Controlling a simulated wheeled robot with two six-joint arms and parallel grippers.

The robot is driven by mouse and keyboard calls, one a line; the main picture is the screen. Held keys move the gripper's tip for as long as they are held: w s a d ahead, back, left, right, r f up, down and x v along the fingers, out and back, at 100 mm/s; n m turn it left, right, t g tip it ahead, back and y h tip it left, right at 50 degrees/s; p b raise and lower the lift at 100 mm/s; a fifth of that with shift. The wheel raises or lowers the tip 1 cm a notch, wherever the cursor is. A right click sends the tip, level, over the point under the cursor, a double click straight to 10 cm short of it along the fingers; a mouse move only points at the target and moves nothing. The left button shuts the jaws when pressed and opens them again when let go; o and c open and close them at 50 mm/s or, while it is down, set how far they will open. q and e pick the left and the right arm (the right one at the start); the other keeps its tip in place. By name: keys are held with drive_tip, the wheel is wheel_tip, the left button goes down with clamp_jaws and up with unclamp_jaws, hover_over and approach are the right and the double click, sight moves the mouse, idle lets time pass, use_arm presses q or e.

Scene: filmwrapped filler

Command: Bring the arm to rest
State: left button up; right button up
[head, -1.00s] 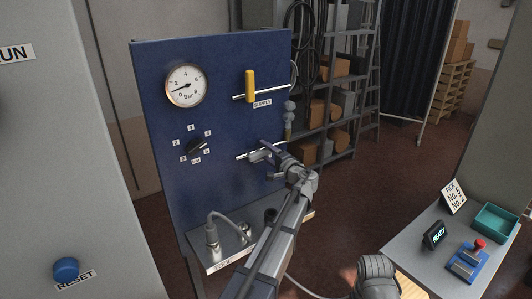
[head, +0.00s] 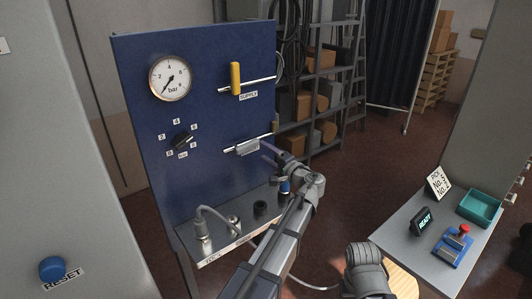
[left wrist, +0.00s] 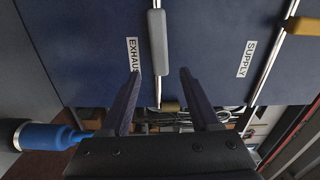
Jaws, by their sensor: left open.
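My left gripper (head: 269,154) is open and empty, just right of the grey exhaust handle (head: 247,147) on the blue panel (head: 215,110). The handle lies along its pipe. In the left wrist view, the open jaws (left wrist: 160,74) point at the panel, with the exhaust handle (left wrist: 159,45) ahead between their lines and apart from them. The yellow supply handle (head: 236,79) stands across its pipe; it also shows in the left wrist view (left wrist: 303,26). My right gripper is out of view.
The pressure gauge (head: 170,78) and a selector knob (head: 182,141) are on the panel. A metal shelf (head: 205,258) with fittings is below. A side table (head: 400,241) at right holds a teal tray (head: 480,207) and a READY display (head: 422,221). A blue-sleeved part (left wrist: 50,136) is left of the jaws.

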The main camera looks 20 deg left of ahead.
use_arm(q)
drive_tip(key=s+d+f+g+h, duration=0.3)
drive_tip(key=s+d+f, duration=0.4)
drive_tip(key=s, duration=0.3)
drive_tip(key=s+d+f+n+g+h, duration=0.1)
drive_tip(key=s+d+f+g+h, duration=0.2)
drive_tip(key=s+d+f+h, duration=0.3)
drive_tip(key=s+d+f+g+h, duration=0.3)
drive_tip(key=s+d+f+h, duration=0.2)
drive_tip(key=s, duration=1.1)
drive_tip(key=d+f, duration=0.3)
drive_tip(key=d, duration=0.3)
drive_tip(key=shift+d+f, duration=0.4)
drive_tip(key=shift+w, duration=0.1)
